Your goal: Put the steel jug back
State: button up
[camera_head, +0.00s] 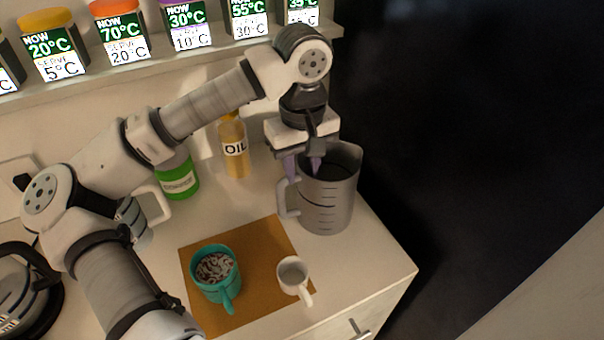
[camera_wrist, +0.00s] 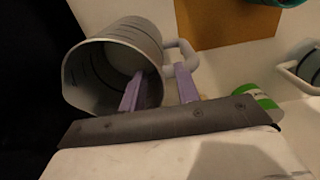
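The steel jug (camera_head: 328,200) stands upright on the white counter near its right edge, its handle (camera_head: 287,199) to the left. In the wrist view the jug (camera_wrist: 112,62) shows its open mouth, and its inside looks empty. My gripper (camera_head: 303,164) points down at the jug's rim on the handle side. One purple finger is inside the mouth and the other is outside by the handle, as the wrist view of my gripper (camera_wrist: 160,82) also shows. A gap shows between the fingers, with the jug's wall between them. Whether either finger touches the wall is unclear.
An orange-brown mat (camera_head: 256,254) holds a teal mug (camera_head: 224,288) with speckled contents and a small white cup (camera_head: 293,276). An oil bottle (camera_head: 234,150) and a green container (camera_head: 179,178) stand behind. A shelf (camera_head: 130,62) with several labelled dispensers runs above. The counter ends at the right.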

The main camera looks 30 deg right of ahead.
notch_tip(320, 180, up, 10)
jog(key=b, duration=0.1)
jog(key=shift+f, duration=0.1)
dwell(0.4)
